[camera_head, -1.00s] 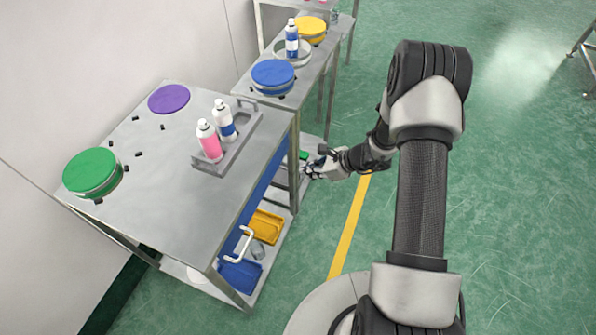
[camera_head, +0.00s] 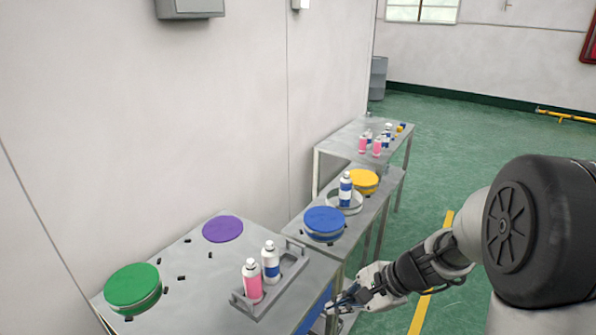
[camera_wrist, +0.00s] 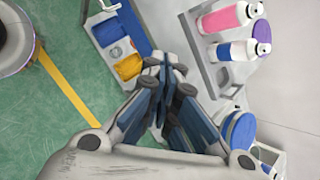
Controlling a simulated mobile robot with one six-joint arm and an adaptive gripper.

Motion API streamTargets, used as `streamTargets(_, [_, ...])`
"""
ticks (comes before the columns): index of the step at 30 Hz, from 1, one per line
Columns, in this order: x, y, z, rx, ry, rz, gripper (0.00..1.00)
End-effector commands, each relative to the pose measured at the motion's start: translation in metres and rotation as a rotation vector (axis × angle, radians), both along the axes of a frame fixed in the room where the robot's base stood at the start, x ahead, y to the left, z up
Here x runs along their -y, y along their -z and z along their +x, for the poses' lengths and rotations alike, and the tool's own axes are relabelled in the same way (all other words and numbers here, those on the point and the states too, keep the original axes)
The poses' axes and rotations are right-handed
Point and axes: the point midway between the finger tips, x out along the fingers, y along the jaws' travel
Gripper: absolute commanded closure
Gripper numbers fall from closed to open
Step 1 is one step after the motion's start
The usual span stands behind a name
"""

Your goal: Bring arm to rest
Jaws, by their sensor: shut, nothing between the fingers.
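My gripper (camera_head: 340,300) is beside the right edge of the near steel table (camera_head: 190,290) in the head view, close to the grey tray's right side. In the wrist view my gripper (camera_wrist: 165,68) is shut, its fingertips together with nothing between them. My arm reaches in from the right of the head view, over the green floor. The fingertips are small and partly unclear in the head view.
A grey tray (camera_head: 285,292) holds a pink can (camera_head: 252,282) and a blue-white can (camera_head: 270,262). Green (camera_head: 133,286), purple (camera_head: 222,229), blue (camera_head: 324,221) and yellow (camera_head: 363,180) round lids stand on the tables. Free green floor (camera_head: 470,135) lies to the right.

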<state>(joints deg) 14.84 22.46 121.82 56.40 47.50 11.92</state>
Motion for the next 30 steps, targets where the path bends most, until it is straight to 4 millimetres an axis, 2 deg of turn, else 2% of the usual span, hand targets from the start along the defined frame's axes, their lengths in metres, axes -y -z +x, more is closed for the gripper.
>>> streamTargets(1, [-0.006, -0.022, -0.014, 0.049, -0.08, -0.047, 1.0])
streamTargets(3, [-0.01, -0.045, -0.035, 0.106, -0.193, -0.115, 1.0])
streamTargets(8, [-0.013, -0.086, -0.087, 0.229, -0.439, -0.286, 1.0])
streamTargets(12, [-0.006, -0.112, -0.132, 0.328, -0.636, -0.453, 1.0])
streamTargets(18, [0.017, -0.134, -0.186, 0.447, -0.873, -0.702, 1.0])
streamTargets(21, [0.029, -0.14, -0.204, 0.484, -0.953, -0.805, 1.0])
streamTargets(25, [0.04, -0.144, -0.217, 0.511, -1.012, -0.892, 1.0])
streamTargets(30, [0.044, -0.145, -0.221, 0.518, -1.033, -0.923, 1.0])
